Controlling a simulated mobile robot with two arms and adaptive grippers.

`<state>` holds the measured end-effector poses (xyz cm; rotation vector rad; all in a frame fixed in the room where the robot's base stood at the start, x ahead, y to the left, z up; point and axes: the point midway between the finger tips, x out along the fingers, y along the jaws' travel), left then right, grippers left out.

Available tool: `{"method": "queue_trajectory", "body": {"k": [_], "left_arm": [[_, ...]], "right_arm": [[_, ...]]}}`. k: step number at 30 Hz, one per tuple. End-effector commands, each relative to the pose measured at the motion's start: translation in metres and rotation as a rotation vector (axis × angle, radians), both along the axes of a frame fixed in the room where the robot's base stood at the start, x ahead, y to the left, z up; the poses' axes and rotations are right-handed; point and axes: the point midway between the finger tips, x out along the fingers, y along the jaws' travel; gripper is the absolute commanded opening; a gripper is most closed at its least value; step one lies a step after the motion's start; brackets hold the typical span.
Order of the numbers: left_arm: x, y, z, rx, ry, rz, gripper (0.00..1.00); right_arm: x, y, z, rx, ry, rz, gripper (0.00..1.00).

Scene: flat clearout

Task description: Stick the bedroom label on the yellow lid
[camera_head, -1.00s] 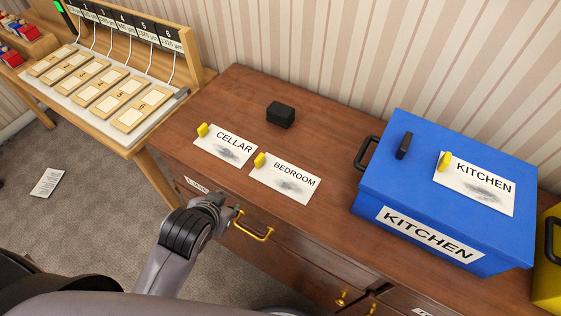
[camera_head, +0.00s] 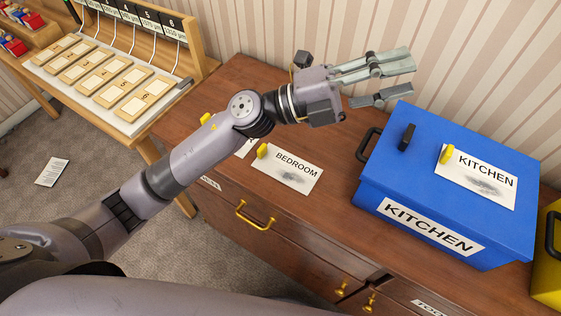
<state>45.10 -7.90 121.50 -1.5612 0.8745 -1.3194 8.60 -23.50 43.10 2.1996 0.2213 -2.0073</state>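The bedroom label (camera_head: 289,170) is a white card with a yellow tab, lying flat on the brown dresser top. Of the yellow box (camera_head: 549,262), only a strip with a dark handle shows at the right edge; its lid is mostly out of frame. My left gripper (camera_head: 412,77) is raised above the dresser, near the blue box's back left corner in the picture. Its fingers are spread and nothing is between them. My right gripper is not in view.
A blue box (camera_head: 393,196) with kitchen labels stands on the dresser (camera_head: 332,193). The cellar card is mostly hidden behind my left arm. A wooden rack (camera_head: 138,125) with numbered plates stands at the upper left. A paper (camera_head: 52,172) lies on the carpet.

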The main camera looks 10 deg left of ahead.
Motion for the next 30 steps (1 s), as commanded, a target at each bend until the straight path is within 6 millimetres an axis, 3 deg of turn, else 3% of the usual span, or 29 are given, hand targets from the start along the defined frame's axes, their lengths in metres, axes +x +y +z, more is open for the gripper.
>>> {"method": "queue_trajectory", "body": {"k": [3,7,11,13,18,21,26,30], "left_arm": [[-0.023,-0.018,-0.035,0.286,-0.178,-0.176,0.35],[-0.028,-0.006,-0.092,0.651,-0.309,-0.329,0.35],[-0.007,0.044,-0.143,1.057,-0.366,-0.423,0.35],[0.011,0.083,-0.161,1.278,-0.364,-0.444,0.35],[0.049,0.178,-0.167,1.710,-0.282,-0.428,0.35],[0.060,0.214,-0.160,1.860,-0.229,-0.406,0.35],[0.065,0.237,-0.159,1.950,-0.184,-0.391,0.35],[0.064,0.238,-0.180,1.952,-0.181,-0.397,0.35]], "right_arm": [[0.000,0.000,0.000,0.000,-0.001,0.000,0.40],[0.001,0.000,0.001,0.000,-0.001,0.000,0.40],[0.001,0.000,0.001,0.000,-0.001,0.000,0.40],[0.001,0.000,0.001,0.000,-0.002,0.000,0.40],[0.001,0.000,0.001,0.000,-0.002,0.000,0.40],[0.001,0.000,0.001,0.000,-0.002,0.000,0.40],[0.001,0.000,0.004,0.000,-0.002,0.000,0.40],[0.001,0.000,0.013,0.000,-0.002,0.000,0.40]]}}
